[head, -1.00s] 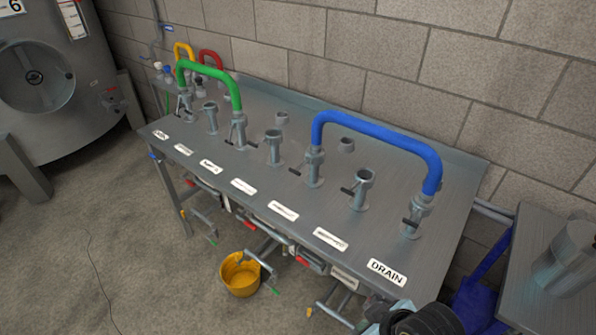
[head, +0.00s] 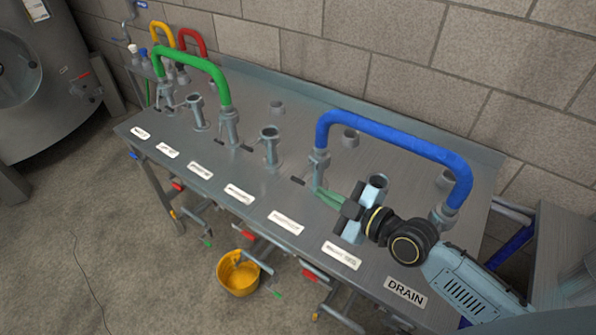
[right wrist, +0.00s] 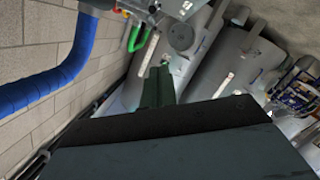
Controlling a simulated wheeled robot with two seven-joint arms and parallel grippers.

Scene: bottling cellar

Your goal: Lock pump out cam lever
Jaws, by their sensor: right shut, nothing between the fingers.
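The blue U-shaped pipe (head: 390,136) joins two ports on the steel table. Its left coupling (head: 319,163) stands upright, with a small black cam lever (head: 298,181) sticking out to the left at its base. Its right coupling (head: 443,213) is partly hidden by my right arm. My right gripper (head: 322,194) is shut and empty; its green fingers end beside the foot of the left coupling, and I cannot tell whether they touch it. In the right wrist view the fingers (right wrist: 158,86) point away, with the blue pipe (right wrist: 50,85) at left. The label words except DRAIN are too small to read.
A green pipe (head: 190,60) joins ports further left; yellow (head: 162,34) and red (head: 192,42) pipes stand behind. An open port (head: 377,187) is beside my gripper. A yellow bucket (head: 238,274) is on the floor. A block wall backs the table (head: 265,92).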

